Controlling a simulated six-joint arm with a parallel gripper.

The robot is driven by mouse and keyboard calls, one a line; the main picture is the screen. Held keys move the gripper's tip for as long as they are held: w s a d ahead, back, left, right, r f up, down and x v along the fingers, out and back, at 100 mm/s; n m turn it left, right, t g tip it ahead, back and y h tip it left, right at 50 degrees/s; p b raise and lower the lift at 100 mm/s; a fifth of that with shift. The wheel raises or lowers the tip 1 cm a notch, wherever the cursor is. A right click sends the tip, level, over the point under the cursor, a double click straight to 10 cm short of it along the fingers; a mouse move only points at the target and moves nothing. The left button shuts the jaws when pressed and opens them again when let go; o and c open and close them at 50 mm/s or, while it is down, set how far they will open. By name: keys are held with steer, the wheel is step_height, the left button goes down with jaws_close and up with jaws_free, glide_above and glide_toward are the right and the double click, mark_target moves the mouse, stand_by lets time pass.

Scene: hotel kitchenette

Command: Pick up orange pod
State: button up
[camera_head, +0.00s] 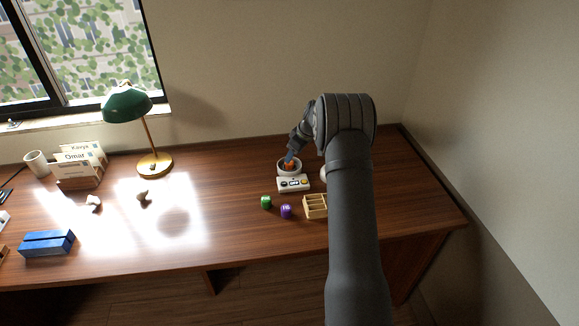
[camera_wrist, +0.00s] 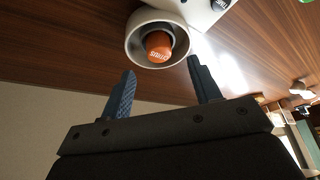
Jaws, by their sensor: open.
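The orange pod (camera_wrist: 158,45) sits inside a round white cup-like holder (camera_wrist: 135,55) in the wrist view. In the head view the pod (camera_head: 289,165) shows as a small orange patch in the holder (camera_head: 283,170), partly covered by my fingers. My gripper (camera_wrist: 160,85) is open, with its two blue fingers apart on either side of the pod's line. In the head view my gripper (camera_head: 290,158) is at the holder from above and behind. The wrist view shows nothing between the fingertips. Whether the fingers touch the holder is unclear.
A white panel with buttons (camera_head: 293,184) adjoins the holder. A green pod (camera_head: 266,203), a purple pod (camera_head: 286,211) and a wooden divided tray (camera_head: 315,206) stand in front. A green lamp (camera_head: 154,164) stands left. The desk between lamp and pods is mostly clear.

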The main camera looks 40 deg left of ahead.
mark_target(289, 165)
steer(key=x, duration=0.5)
steer(key=c, duration=1.1)
steer(key=shift+o, duration=0.2)
steer(key=shift+w+r, duration=0.1)
steer(key=shift+r, duration=0.05)
